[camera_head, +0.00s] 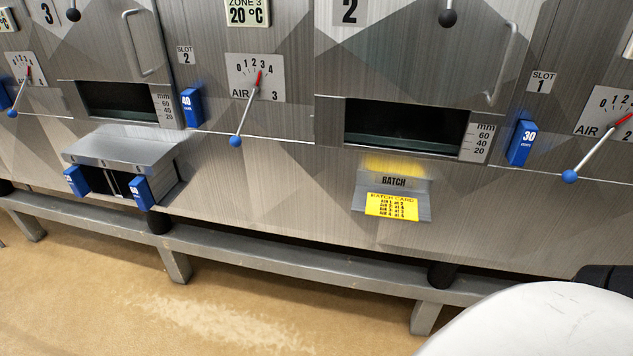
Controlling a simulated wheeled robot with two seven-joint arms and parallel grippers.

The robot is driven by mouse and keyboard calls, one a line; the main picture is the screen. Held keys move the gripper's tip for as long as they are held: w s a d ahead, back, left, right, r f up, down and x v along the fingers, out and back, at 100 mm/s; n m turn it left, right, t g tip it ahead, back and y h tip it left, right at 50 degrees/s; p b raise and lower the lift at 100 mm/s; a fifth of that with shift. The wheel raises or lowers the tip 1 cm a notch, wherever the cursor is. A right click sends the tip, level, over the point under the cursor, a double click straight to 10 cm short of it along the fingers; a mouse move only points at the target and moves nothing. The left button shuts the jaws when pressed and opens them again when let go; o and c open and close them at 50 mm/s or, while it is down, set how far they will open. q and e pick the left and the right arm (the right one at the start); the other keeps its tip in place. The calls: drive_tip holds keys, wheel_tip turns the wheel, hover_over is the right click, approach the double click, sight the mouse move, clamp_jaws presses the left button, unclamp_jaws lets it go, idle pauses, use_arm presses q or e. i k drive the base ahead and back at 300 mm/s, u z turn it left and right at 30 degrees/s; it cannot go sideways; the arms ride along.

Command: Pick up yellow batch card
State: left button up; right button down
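The yellow batch card (391,206) sits on a small grey metal holder (420,190) labelled BATCH, on the machine's front below the right-hand slot opening. A yellow tint shows on the panel just above the holder. Neither of my grippers is in view, so nothing is seen touching the card.
A dark slot opening (405,128) lies above the card. A blue block marked 30 (521,142) and a blue-knobbed lever (597,149) are to the right. A metal hood box (127,155) with blue blocks projects at left. A grey rail (290,263) runs below. White bodywork, possibly mine, fills the bottom right.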

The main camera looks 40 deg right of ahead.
sight(378, 204)
drive_tip(key=u, duration=0.25)
drive_tip(key=i, duration=0.8)
drive_tip(key=z, duration=2)
